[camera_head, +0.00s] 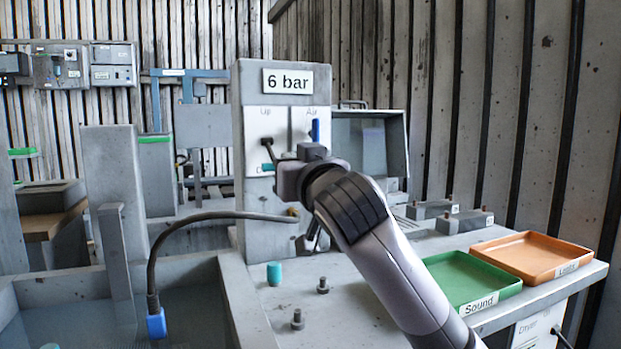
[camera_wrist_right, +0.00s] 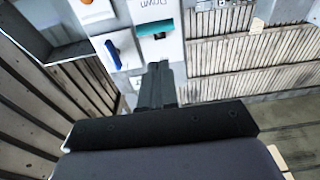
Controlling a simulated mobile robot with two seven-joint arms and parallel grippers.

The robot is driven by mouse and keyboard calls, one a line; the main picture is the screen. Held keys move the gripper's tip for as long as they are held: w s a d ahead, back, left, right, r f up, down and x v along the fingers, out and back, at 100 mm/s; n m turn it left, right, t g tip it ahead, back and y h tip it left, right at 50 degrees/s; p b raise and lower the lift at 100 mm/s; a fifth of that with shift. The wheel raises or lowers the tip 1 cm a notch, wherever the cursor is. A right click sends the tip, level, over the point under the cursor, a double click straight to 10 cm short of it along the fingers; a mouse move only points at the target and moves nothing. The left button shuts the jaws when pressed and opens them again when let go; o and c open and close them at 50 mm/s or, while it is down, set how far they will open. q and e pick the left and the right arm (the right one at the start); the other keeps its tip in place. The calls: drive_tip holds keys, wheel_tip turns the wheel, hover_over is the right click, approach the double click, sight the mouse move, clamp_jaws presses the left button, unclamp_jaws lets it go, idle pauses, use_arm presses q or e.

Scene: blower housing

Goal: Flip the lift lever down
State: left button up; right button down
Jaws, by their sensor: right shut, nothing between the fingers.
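The lift lever sits in the left slot of the white panel (camera_head: 267,122), marked "Up" at the top. Its teal handle (camera_head: 267,168) is at the lower end of the slot, by the partly hidden lower label. The right wrist view shows the teal handle (camera_wrist_right: 158,28) beside the "Down" label. My right gripper (camera_wrist_right: 157,68) is shut and empty, with its fingertips close to the handle; whether they touch is unclear. In the head view the right gripper (camera_head: 280,160) is at the panel and its wrist partly covers the panel's lower part. My left gripper is out of view.
The blue air lever (camera_head: 315,130) stands just right of the lift lever. A hose (camera_head: 200,216) with a blue end hangs over the basin at left. Teal and dark pegs (camera_head: 274,273) stand on the bench. Green (camera_head: 466,282) and orange (camera_head: 532,257) trays lie at right.

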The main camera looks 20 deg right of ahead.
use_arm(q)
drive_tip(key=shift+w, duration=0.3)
use_arm(e)
drive_tip(key=s+f, duration=0.1)
drive_tip(key=s, duration=0.6)
drive_tip(key=shift+s+f, duration=0.15)
drive_tip(key=shift+f, duration=0.1)
